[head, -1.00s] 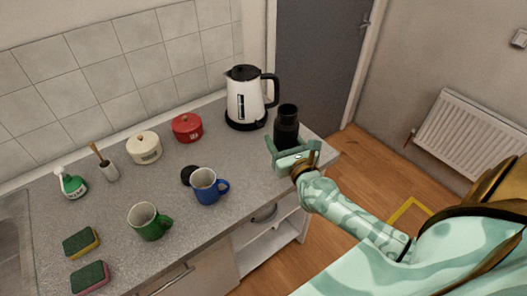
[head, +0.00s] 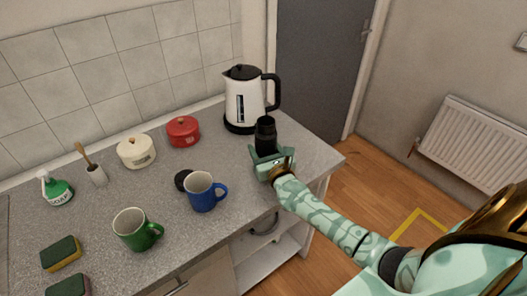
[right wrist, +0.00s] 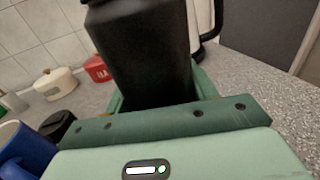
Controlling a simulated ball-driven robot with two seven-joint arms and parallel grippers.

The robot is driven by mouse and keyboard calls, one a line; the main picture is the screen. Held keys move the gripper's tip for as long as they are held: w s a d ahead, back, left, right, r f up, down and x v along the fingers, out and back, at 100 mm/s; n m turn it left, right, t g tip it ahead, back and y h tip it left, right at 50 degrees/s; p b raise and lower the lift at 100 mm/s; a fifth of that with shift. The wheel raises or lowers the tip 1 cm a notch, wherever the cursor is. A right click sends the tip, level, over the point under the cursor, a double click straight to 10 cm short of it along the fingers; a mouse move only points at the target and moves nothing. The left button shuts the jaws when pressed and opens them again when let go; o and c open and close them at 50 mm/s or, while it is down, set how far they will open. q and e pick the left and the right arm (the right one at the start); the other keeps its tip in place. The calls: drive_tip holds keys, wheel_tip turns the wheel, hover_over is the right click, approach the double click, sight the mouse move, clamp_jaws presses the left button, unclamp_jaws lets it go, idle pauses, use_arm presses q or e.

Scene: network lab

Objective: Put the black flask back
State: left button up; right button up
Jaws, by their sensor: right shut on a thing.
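The black flask (head: 265,133) stands upright in my right gripper (head: 267,155), over the counter's right part, in front of the kettle. In the right wrist view the flask (right wrist: 145,55) rises between the green fingers of the gripper (right wrist: 155,100), which is shut on it. The flask's base is hidden by the gripper, so I cannot tell whether it touches the counter. My left gripper is not in view.
A white kettle (head: 243,100) stands just behind the flask. A blue mug (head: 203,192), a small black round object (head: 183,179), a red pot (head: 183,131), a cream pot (head: 136,151) and a green mug (head: 134,230) stand to the left. Bare counter (head: 222,155) lies between.

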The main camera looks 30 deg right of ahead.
drive_tip(key=shift+r, duration=0.15)
drive_tip(key=o, duration=1.4)
drive_tip(key=shift+s+a, duration=0.1)
drive_tip(key=shift+s, duration=0.25)
drive_tip(key=s, duration=0.3)
drive_tip(key=s+a, duration=0.1)
drive_tip(key=s, duration=0.3)
drive_tip(key=s+a, duration=0.1)
drive_tip(key=s, duration=0.3)
drive_tip(key=shift+s+p, duration=0.15)
drive_tip(key=shift+p, duration=0.15)
